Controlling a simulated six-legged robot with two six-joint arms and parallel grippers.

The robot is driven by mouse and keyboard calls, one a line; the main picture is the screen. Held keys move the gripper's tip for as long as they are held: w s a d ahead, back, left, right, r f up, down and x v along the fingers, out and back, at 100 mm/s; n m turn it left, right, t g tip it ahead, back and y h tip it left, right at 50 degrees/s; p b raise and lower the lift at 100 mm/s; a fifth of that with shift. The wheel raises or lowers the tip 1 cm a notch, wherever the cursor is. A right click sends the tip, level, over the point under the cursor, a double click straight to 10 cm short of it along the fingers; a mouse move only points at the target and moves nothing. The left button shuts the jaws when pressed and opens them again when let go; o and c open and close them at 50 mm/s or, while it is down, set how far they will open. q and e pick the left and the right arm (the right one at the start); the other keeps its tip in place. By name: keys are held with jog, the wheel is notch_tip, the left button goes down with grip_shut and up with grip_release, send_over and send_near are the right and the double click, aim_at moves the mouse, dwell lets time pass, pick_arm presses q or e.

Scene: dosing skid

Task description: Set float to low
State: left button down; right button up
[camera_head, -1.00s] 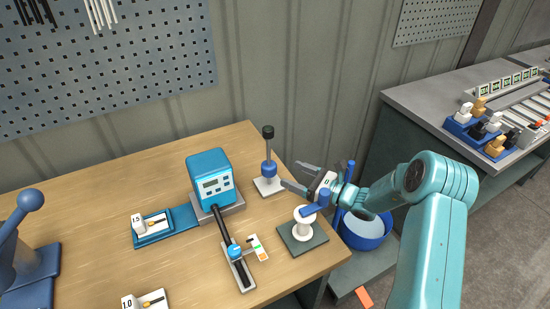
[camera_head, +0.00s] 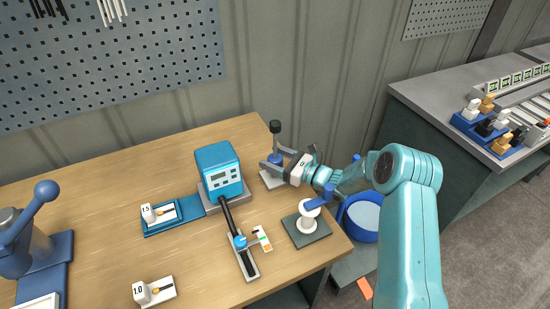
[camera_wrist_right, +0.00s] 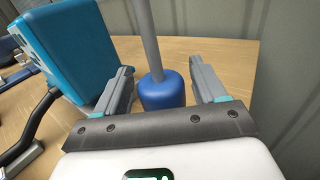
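The float is a blue cylinder (camera_head: 276,158) on a thin grey rod with a black top, over a pale base plate (camera_head: 270,180) at the table's back right corner. It also shows in the right wrist view (camera_wrist_right: 163,91), low on the rod. My right gripper (camera_head: 271,156) is open, with one finger on each side of the float. In the wrist view, gaps show between the float and both fingers. The float's underside is partly hidden by the gripper in the wrist view. My left gripper is not in view.
A blue pump box (camera_head: 218,168) stands left of the float. A white spool (camera_head: 308,220) on a dark plate sits in front of my right gripper. A blue bucket (camera_head: 362,217) is beyond the table's right edge. Bare wood lies at the left middle.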

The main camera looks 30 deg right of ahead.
grip_shut()
notch_tip(320, 180, down, 4)
jog(key=b, duration=0.4)
jog(key=shift+f, duration=0.2)
jog(key=shift+s+r, duration=0.1)
jog(key=shift+o, duration=1.2)
grip_release()
jog(key=b+v, duration=0.2)
jog(key=v, duration=1.4)
jog(key=shift+d+b, duration=0.15)
jog(key=shift+b, duration=0.15)
jog(key=shift+s, duration=0.1)
